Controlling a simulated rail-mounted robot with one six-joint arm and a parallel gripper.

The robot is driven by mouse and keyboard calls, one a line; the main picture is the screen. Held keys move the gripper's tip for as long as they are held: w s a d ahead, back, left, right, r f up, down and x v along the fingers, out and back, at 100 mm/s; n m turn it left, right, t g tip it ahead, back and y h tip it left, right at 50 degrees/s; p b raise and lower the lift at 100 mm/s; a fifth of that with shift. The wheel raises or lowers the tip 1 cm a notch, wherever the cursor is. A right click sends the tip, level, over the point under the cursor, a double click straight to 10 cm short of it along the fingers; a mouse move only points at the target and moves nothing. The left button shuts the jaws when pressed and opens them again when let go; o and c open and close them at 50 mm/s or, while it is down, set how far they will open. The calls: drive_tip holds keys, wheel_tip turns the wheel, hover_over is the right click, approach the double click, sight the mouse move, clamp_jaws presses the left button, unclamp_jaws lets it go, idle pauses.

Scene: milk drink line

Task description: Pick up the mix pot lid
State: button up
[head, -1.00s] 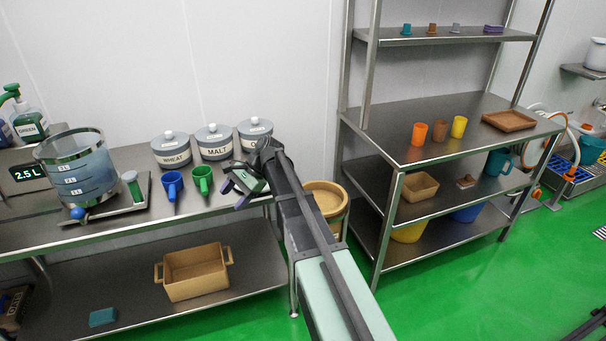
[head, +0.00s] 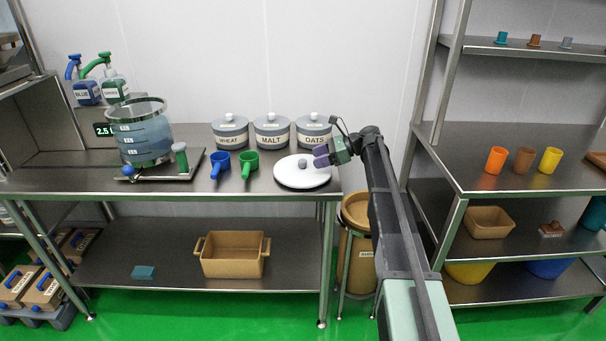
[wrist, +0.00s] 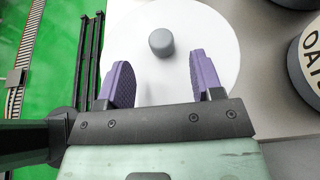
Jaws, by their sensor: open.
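The mix pot lid (head: 290,177) is a white round disc with a grey knob (head: 302,163), lying flat on the steel table at its right end. In the wrist view the lid (wrist: 205,40) lies ahead of the fingers, with the knob (wrist: 161,42) beyond and roughly between the fingertips. My gripper (head: 321,156) is open and empty, with purple pads. It is just right of the knob in the head view. In the wrist view my gripper (wrist: 158,75) has its pads apart, with nothing between them.
Grey canisters for wheat (head: 230,133), malt (head: 271,133) and oats (head: 313,133) stand behind the lid. A blue scoop (head: 220,165) and a green scoop (head: 249,165) lie to its left. A clear measuring jug (head: 144,138) stands farther left. A shelf rack (head: 452,215) stands right of my arm.

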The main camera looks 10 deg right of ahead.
sight(306, 160)
drive_tip(key=b+x, duration=0.1)
drive_tip(key=x, duration=0.4)
drive_tip(key=shift+w+a+b, duration=0.1)
drive_tip(key=shift+w+b, duration=0.05)
drive_tip(key=shift+b, duration=0.25)
drive_tip(key=shift+r, duration=0.15)
drive_tip(key=c, duration=1.1)
drive_tip(key=shift+o, duration=0.2)
drive_tip(key=shift+r, duration=0.1)
wheel_tip(306, 160, up, 20)
drive_tip(key=p, duration=2)
drive_tip(key=shift+p, duration=0.3)
